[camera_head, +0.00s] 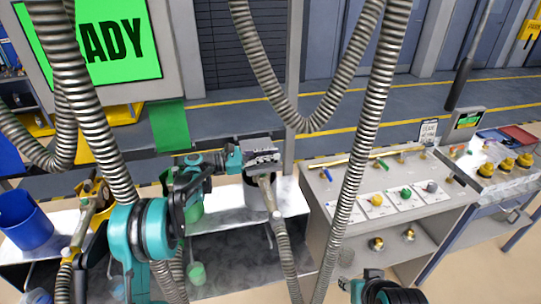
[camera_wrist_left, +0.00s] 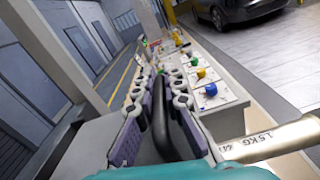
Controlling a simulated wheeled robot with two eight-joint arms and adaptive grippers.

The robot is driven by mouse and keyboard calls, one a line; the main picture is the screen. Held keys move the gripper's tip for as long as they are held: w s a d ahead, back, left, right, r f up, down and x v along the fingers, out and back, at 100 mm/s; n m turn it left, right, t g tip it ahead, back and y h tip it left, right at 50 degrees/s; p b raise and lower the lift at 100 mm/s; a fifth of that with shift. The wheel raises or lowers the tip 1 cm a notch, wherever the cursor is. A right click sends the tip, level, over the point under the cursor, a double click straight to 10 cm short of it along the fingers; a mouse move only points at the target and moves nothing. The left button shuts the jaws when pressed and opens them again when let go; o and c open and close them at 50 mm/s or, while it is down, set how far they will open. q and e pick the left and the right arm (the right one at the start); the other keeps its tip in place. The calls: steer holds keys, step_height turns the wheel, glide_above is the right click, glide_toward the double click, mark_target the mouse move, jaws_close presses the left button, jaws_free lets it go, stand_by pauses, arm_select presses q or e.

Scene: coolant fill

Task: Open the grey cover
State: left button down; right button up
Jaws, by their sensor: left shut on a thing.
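My left gripper (camera_head: 262,161) is over a grey, box-like piece (camera_head: 256,143) beside the control bench. This looks like the grey cover, though the gripper hides much of it. In the left wrist view my left gripper (camera_wrist_left: 160,98) has its fingers closed around a dark upright handle bar (camera_wrist_left: 159,125). A grey surface (camera_wrist_left: 85,148) lies below left of the fingers there. Whether the cover is raised or flat is unclear. My right gripper is not visible; only part of my right arm shows at the bottom of the head view.
A control bench (camera_head: 335,222) with coloured knobs stands right of the gripper. Ribbed hoses (camera_head: 350,170) hang in front. A pale cylinder marked 1.5 KG (camera_wrist_left: 272,141) is close to the wrist. A blue bucket (camera_head: 27,220) and green bucket (camera_head: 193,207) stand left.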

arm_select(q)
steer(key=shift+r, duration=0.1)
steer(key=shift+w+r+n+p, duration=0.15)
steer(key=shift+r+n+p, duration=0.15)
steer(key=shift+r+n, duration=0.15)
steer(key=w+a+r+n+p, duration=0.1)
steer(key=w+r+n+p, duration=0.2)
steer(key=r, duration=0.4)
steer(key=shift+w+a+r+n, duration=0.25)
steer(key=shift+w+a+n, duration=0.05)
steer(key=shift+w+n, duration=0.55)
